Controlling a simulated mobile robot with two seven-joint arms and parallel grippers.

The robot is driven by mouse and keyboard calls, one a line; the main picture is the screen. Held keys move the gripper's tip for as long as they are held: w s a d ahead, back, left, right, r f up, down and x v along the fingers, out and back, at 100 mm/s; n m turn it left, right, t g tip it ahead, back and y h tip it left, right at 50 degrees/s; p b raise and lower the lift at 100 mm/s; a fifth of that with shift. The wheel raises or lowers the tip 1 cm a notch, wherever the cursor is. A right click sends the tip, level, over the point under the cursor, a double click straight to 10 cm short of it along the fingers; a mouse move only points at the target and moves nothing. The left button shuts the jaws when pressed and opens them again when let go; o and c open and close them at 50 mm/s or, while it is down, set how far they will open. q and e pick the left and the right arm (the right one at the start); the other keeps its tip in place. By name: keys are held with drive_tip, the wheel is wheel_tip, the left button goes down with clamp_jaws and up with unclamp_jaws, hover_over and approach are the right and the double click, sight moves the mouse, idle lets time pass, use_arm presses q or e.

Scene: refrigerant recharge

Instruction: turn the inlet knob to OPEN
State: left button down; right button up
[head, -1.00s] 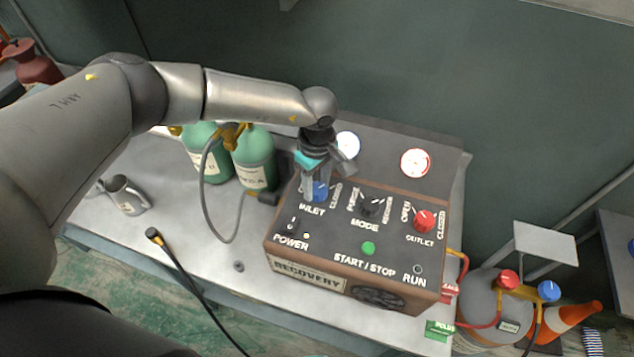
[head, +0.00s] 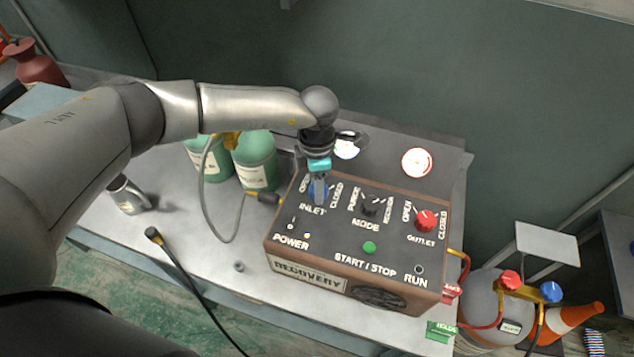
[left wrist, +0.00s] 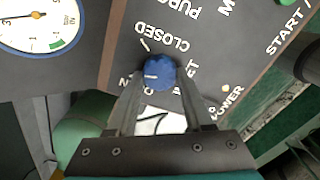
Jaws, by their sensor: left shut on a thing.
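The blue inlet knob (head: 319,190) is at the upper left of the recovery machine's top panel (head: 340,233), between the OPEN and CLOSED labels. It also shows in the left wrist view (left wrist: 159,73), with a short white mark on its face. My left gripper (head: 318,198) points down over the knob and is shut on it. In the left wrist view its two fingers (left wrist: 157,85) lie on either side of the knob. In the head view the fingers partly hide the knob, so I cannot tell its exact pointing there. My right gripper is not in view.
The mode knob (head: 369,207) and red outlet knob (head: 425,220) stand right of the inlet. Gauges (head: 416,163) are behind. Green cylinders (head: 256,162) with a grey hose stand left of the machine.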

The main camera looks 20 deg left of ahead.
use_arm(q)
drive_tip(key=n, duration=0.5)
drive_tip(key=shift+n, duration=0.3)
idle(0.4)
drive_tip(key=shift+c, duration=1.4)
unclamp_jaws()
wheel_tip(320, 180, up, 15)
drive_tip(key=b, duration=0.1)
drive_tip(key=shift+r, duration=0.15)
